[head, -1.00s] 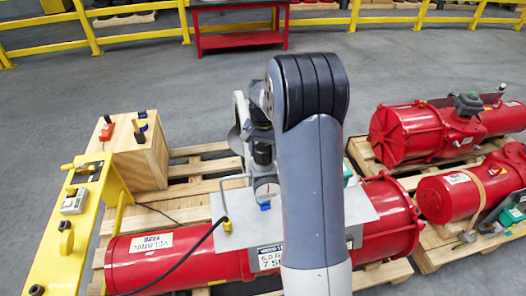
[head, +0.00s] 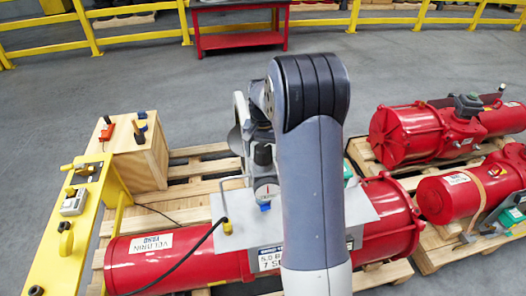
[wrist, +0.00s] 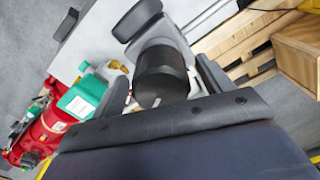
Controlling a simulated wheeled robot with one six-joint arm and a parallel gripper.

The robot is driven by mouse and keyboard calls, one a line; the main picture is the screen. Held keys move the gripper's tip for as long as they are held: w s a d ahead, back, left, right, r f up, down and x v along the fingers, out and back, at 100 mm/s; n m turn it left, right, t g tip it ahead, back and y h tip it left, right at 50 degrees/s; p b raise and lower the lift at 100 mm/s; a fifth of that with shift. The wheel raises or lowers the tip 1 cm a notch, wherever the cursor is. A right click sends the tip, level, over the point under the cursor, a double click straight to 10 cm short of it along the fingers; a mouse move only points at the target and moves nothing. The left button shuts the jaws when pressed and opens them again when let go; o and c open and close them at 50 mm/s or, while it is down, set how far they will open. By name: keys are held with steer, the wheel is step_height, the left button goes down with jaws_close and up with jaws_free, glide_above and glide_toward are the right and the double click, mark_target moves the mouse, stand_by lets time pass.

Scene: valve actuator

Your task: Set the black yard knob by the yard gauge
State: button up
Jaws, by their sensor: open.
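The black knob (head: 263,154) is a short upright cylinder above a white-faced gauge (head: 266,192), over the grey plate on the red actuator. In the wrist view the black knob (wrist: 161,75) is large and central. My gripper (wrist: 164,80) is open, with one finger on each side of the knob. I cannot tell whether either finger touches it. In the head view my arm hides most of the gripper. The gauge's needle is too small to read.
The red actuator (head: 190,256) lies on a wooden pallet (head: 205,165), with a black cable across it. A yellow stand (head: 58,262) and wooden box (head: 140,162) are on the left. Other red actuators (head: 405,137) are on the right. A green-and-white box (wrist: 82,97) shows at the wrist view's left.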

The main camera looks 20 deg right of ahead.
mark_target(263, 148)
step_height(263, 148, up, 11)
steer(key=shift+f+b, duration=0.1)
steer(key=shift+b, duration=0.5)
step_height(263, 148, down, 10)
steer(key=shift+f+p, duration=0.2)
steer(key=shift+p, duration=0.45)
steer(key=shift+f, duration=0.3)
steer(key=shift+m, duration=0.4)
